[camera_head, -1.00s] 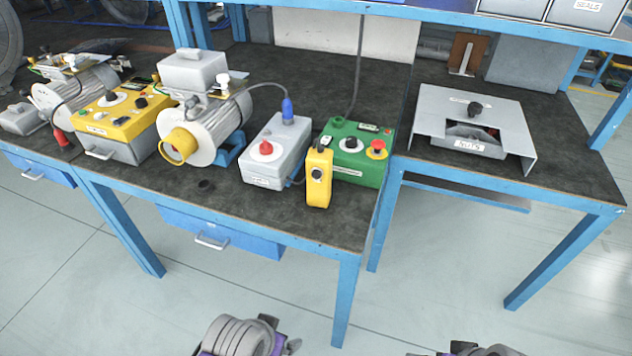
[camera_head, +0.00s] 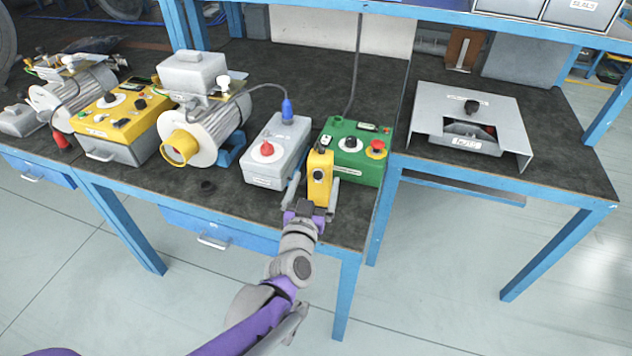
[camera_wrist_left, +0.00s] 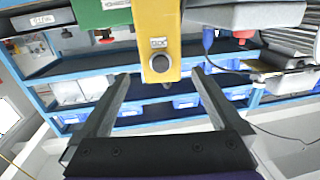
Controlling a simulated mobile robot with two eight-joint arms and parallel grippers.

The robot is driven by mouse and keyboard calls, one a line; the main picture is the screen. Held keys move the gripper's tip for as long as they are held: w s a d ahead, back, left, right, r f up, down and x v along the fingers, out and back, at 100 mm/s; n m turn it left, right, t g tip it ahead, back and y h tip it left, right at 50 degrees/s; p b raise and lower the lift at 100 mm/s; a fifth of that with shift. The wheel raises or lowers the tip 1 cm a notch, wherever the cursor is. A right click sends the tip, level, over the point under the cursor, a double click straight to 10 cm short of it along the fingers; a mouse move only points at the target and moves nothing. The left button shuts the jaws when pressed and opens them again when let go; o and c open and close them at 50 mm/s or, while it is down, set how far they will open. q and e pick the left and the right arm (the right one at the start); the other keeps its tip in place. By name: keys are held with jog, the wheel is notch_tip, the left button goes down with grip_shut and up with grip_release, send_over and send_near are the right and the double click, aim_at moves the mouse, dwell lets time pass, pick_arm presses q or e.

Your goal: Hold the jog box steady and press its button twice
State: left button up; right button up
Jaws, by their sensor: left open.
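The jog box (camera_head: 320,180) is a slim yellow box standing upright near the front edge of the bench, in front of the green control box. Its dark round button (camera_head: 317,174) faces the front. In the left wrist view the yellow jog box (camera_wrist_left: 156,25) and its button (camera_wrist_left: 160,63) lie ahead, between the lines of the two fingers. My left gripper (camera_head: 314,187) is open, with one finger on each side of the jog box; it also shows in the left wrist view (camera_wrist_left: 160,95). I cannot tell whether the fingers touch the box. My right gripper is not in view.
A green control box (camera_head: 355,160) with a red knob stands just behind the jog box. A grey box with a red knob (camera_head: 267,148) is close on its left. A grey bracket cover (camera_head: 470,105) stands on the right table.

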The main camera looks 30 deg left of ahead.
aim_at(323, 154)
pick_arm(q)
jog(key=x, duration=1)
jog(key=shift+w+a, duration=0.25)
jog(key=shift+w, duration=0.1)
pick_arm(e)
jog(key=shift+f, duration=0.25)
pick_arm(q)
jog(key=c, duration=1.6)
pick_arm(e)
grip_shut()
